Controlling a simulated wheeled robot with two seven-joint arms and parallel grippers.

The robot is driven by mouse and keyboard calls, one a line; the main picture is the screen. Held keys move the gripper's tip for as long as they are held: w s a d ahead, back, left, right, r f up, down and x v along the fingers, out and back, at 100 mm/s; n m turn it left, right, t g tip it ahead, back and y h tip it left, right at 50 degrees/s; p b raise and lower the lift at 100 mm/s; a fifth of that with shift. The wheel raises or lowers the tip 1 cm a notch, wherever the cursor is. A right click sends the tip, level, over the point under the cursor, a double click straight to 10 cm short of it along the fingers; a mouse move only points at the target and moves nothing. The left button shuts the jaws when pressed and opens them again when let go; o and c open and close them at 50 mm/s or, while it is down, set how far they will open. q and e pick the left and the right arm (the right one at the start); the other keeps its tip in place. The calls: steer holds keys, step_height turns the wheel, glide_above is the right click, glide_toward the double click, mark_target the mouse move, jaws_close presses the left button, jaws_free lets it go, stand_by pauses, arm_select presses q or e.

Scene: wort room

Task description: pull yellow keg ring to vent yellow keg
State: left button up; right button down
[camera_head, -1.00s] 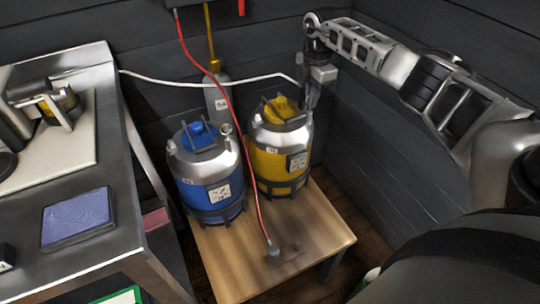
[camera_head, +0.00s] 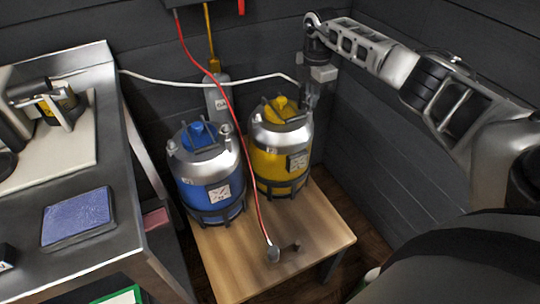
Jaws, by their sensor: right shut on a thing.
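The yellow keg (camera_head: 282,166) stands upright at the back of a low wooden table, with a yellow cap and steel shoulder on top. My right gripper (camera_head: 308,103) points down at the keg's upper right side, next to its rim. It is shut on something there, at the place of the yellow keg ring. The ring itself is too small and too covered by the fingers to make out. My left gripper is not in view.
A blue keg (camera_head: 207,178) stands close on the left of the yellow one. A red hose (camera_head: 237,123) hangs in front of both, its end on the wooden table (camera_head: 232,270). A white hose (camera_head: 190,83) runs behind. A steel counter (camera_head: 113,247) fills the left; dark walls close the back and right.

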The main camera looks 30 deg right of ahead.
steer(key=shift+f, duration=0.5)
steer(key=c, duration=0.6)
jaws_free()
step_height(320, 180, up, 6)
steer(key=p, duration=0.5)
steer(key=shift+p, duration=0.3)
